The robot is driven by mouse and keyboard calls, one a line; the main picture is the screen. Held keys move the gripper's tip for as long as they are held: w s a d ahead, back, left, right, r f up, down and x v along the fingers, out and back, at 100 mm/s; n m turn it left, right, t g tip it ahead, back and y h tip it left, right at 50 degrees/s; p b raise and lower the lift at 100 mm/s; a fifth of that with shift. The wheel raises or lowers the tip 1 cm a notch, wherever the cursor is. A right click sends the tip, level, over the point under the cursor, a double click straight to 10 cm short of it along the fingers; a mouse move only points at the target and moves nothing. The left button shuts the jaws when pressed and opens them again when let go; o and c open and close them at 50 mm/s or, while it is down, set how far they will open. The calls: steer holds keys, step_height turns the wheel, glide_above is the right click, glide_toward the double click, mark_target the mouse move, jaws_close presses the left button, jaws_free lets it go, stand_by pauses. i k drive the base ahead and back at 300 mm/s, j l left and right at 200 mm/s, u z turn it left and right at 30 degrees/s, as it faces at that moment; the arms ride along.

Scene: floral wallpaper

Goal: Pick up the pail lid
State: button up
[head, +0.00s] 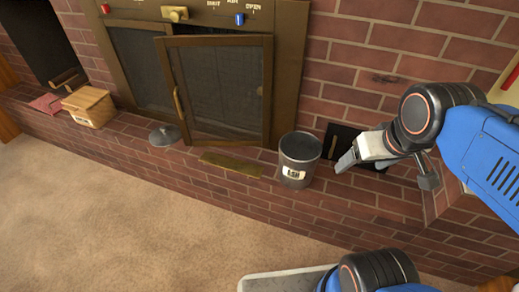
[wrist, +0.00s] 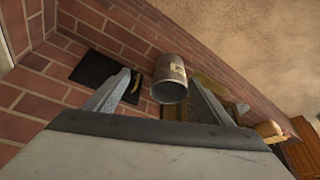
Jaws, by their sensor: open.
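The pail lid appears to be the round grey disc with a small knob (head: 165,135), lying on the brick hearth left of the open screen door. A dark grey pail (head: 299,158) with a white label stands upright on the hearth, right of that door; its top looks uncovered. My gripper (head: 347,162) is just right of the pail, well away from the lid. In the wrist view my gripper (wrist: 159,82) is open and empty, with the pail (wrist: 170,78) beyond and between its fingers. I cannot make out the lid clearly there.
The brass-framed screen door (head: 218,90) stands open over the hearth between lid and pail. A flat brass piece (head: 231,164) lies before it. A wooden box (head: 88,106) and a red item (head: 47,104) sit left. A dark square (head: 342,143) is behind my gripper. The carpet (head: 120,220) is clear.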

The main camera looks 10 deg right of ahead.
mark_target(165, 135)
steer(key=i+j+u, duration=0.45)
steer(key=i+j, duration=0.15)
steer(key=j, duration=0.4)
steer(key=i+j+u, duration=0.4)
steer(key=i+j, duration=0.35)
steer(key=j, duration=0.1)
